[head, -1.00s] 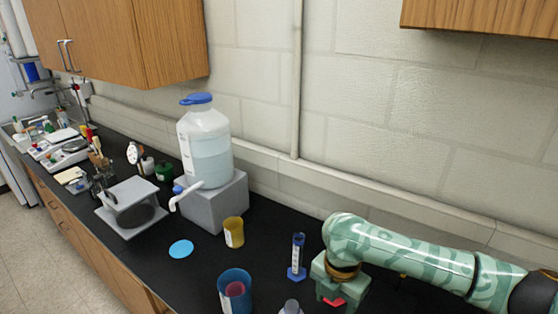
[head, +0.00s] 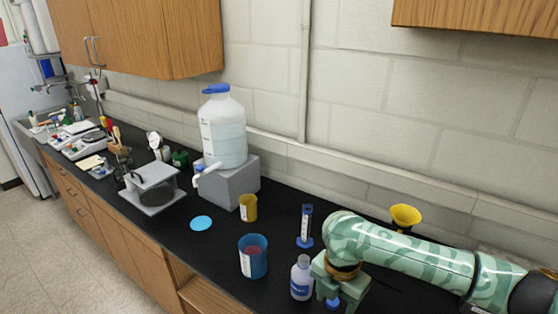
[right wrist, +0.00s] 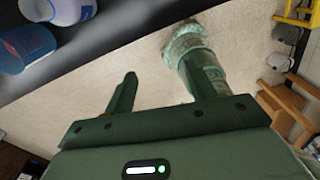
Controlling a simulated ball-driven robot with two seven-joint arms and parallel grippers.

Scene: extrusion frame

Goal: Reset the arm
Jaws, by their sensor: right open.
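My right arm comes in from the right in the head view, over the black counter. Its green gripper (head: 340,290) hangs at the lower middle, beside a white bottle with a blue label (head: 302,278). In the right wrist view the two fingers of the right gripper (right wrist: 160,85) stand apart with nothing between them, above the pale floor. The white bottle (right wrist: 68,8) and a blue cup (right wrist: 28,48) show at the top left of that view. My left gripper is in neither view.
On the counter (head: 205,265) stand the blue cup (head: 253,258), a yellow cup (head: 248,207), a blue graduated cylinder (head: 305,226), a yellow funnel (head: 405,216) and a large jug (head: 223,130) on a grey block (head: 232,182). A blue disc (head: 201,223) lies flat. Cabinets hang above.

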